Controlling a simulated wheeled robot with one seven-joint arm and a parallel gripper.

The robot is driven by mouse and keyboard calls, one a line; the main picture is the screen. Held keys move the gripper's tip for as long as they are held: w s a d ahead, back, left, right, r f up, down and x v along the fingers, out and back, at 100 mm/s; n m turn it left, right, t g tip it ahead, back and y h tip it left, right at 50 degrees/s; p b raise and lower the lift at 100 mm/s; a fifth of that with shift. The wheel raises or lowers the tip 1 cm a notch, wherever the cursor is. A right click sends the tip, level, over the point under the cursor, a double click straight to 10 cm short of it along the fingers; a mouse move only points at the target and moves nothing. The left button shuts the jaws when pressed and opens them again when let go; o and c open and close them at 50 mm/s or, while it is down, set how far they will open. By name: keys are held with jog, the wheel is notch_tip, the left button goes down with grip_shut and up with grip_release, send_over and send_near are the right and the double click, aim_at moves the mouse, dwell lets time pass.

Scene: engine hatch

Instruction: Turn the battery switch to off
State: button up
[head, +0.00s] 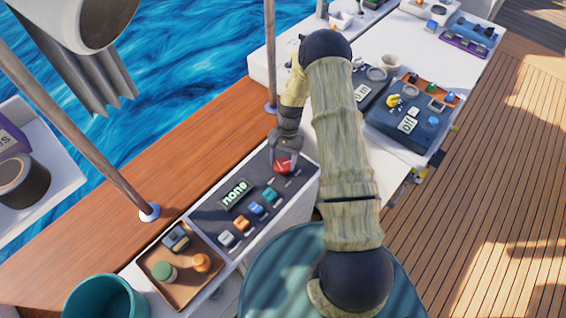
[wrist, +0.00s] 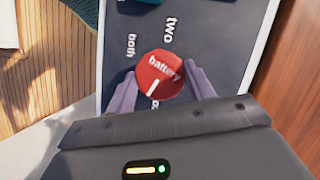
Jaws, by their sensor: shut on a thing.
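The battery switch is a round red knob (head: 282,166) on the dark panel (head: 213,213). In the wrist view the knob (wrist: 160,74) shows the word "battery" and a white mark towards its lower edge. The labels "two" and "both" are readable on the panel around it; another label below the knob is mostly hidden. My gripper (head: 284,158) comes down onto the knob from above. In the wrist view its two fingers (wrist: 162,86) are on either side of the knob, shut on it. A display (head: 235,193) on the panel reads "none".
Several coloured switches (head: 256,208) line the panel's front edge. A brown tray (head: 180,270) with green and orange knobs lies at the lower left, near a teal bucket (head: 104,297). Metal poles (head: 95,140) rise on the left. Another dark panel (head: 409,122) stands at right.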

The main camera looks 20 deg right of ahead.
jog(key=shift+w+a+n+g+h+b, duration=0.15)
jog(key=shift+n+h+b, duration=0.25)
jog(key=shift+n, duration=0.75)
jog(key=shift+w+d+n+g+h+b, duration=0.15)
jog(key=shift+n+h, duration=0.35)
jog(key=shift+n, duration=0.65)
jog(key=shift+s+a, duration=0.1)
jog(key=o, duration=1)
jog(key=shift+s, duration=0.1)
jog(key=shift+c, duration=0.2)
jog(key=b+v, duration=0.2)
jog(key=v, duration=1.5)
jog(key=shift+r, duration=0.2)
